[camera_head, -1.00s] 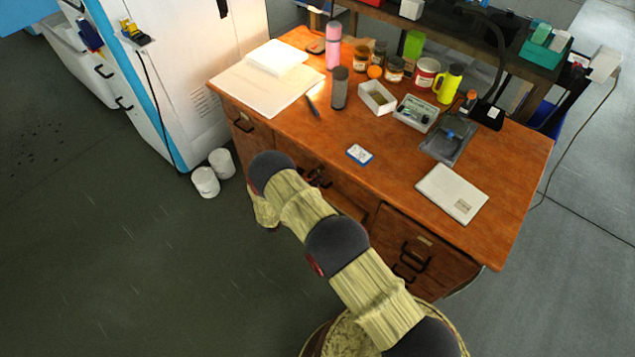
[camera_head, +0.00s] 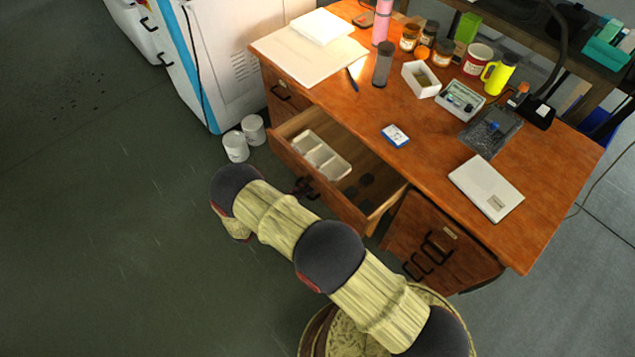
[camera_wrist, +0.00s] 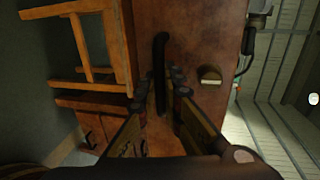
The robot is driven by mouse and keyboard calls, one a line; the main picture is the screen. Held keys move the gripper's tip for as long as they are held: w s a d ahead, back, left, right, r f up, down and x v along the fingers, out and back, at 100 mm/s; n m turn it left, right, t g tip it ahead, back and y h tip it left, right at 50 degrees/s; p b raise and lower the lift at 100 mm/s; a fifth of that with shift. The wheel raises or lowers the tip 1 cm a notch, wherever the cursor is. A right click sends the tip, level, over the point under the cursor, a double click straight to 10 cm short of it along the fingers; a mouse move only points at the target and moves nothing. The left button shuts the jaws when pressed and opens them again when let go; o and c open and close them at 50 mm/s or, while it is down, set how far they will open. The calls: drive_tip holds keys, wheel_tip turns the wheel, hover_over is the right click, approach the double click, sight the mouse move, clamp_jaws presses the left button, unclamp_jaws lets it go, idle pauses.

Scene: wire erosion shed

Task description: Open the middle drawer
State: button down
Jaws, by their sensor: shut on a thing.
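The middle drawer (camera_head: 333,202) of the wooden desk stands pulled well out, with its inside visible from above. My gripper (camera_head: 307,187) is at the drawer's front, partly hidden behind my arm. In the wrist view my gripper (camera_wrist: 163,97) has its fingers on either side of the dark bar handle (camera_wrist: 160,62) and is shut on it. The drawer front (camera_wrist: 200,35) fills the middle of that view.
A right-hand cabinet (camera_head: 440,243) with dark handles is beside the open drawer. Two white pots (camera_head: 236,146) stand on the floor at left. The floor in front is clear.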

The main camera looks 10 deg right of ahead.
drive_tip(key=shift+s+a+f, duration=0.1)
drive_tip(key=shift+s+a, duration=0.55)
drive_tip(key=shift+a, duration=0.2)
drive_tip(key=shift+s+a, duration=0.6)
drive_tip(key=shift+a, duration=0.25)
drive_tip(key=c, duration=2)
unclamp_jaws()
drive_tip(key=shift+o, duration=0.2)
drive_tip(key=shift+a, duration=0.1)
drive_tip(key=v, duration=1.2)
